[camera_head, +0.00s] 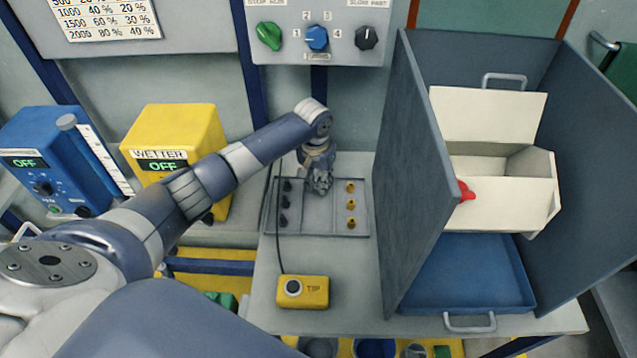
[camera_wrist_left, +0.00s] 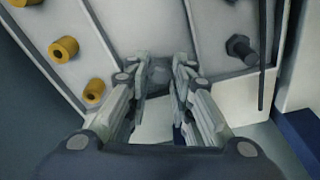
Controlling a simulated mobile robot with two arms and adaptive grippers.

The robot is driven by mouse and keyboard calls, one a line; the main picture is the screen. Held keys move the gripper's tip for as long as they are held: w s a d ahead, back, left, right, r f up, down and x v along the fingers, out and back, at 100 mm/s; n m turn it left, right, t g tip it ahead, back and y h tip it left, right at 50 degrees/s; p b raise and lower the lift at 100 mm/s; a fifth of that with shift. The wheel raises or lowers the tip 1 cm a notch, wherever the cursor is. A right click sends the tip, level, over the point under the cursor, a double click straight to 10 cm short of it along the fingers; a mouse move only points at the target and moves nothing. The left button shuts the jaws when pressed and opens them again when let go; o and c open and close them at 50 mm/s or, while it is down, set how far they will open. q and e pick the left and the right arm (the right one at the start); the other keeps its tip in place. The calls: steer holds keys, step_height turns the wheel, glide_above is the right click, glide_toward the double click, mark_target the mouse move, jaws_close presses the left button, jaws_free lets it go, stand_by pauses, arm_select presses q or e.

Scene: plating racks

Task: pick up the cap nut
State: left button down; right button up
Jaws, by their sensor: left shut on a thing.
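The parts tray (camera_head: 318,226) lies on the bench in three strips. My left gripper (camera_head: 320,186) reaches down over its middle strip. In the left wrist view the left gripper (camera_wrist_left: 160,80) is shut on a small grey rounded part, the cap nut (camera_wrist_left: 159,74), mostly hidden between the fingertips. Whether the nut touches the tray I cannot tell. Brass parts (camera_head: 350,205) stand in the right strip and also show in the left wrist view (camera_wrist_left: 64,49). Dark bolts (camera_head: 285,201) stand in the left strip; one shows in the wrist view (camera_wrist_left: 242,49). My right gripper is out of view.
A grey-walled booth (camera_head: 415,190) with a white open box (camera_head: 500,205) and a blue tray (camera_head: 465,275) stands right of the parts tray. A yellow box with a cable (camera_head: 303,292) lies in front. A yellow machine (camera_head: 175,130) and a blue machine (camera_head: 60,160) stand left.

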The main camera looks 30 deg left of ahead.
arm_select(q)
steer(key=shift+w+r, duration=0.1)
steer(key=shift+r, duration=0.4)
steer(key=shift+s+d+r, duration=0.1)
steer(key=shift+s+r, duration=0.1)
steer(key=shift+r, duration=0.3)
steer(key=shift+s+r, duration=0.2)
steer(key=shift+r, duration=0.25)
steer(key=s+d, duration=0.1)
steer(key=s, duration=0.3)
steer(key=s+d+r+b, duration=0.1)
steer(key=s, duration=0.3)
steer(key=s+d, duration=0.1)
steer(key=s, duration=0.4)
steer(key=shift+d+r, duration=0.2)
steer(key=shift+d, duration=0.15)
steer(key=shift+s+d+r+b, duration=0.1)
steer(key=shift+s+d+b, duration=0.05)
steer(key=shift+s, duration=0.3)
steer(key=shift+s+d+b, duration=0.1)
steer(key=shift+s+b, duration=0.05)
steer(key=shift+s, duration=0.25)
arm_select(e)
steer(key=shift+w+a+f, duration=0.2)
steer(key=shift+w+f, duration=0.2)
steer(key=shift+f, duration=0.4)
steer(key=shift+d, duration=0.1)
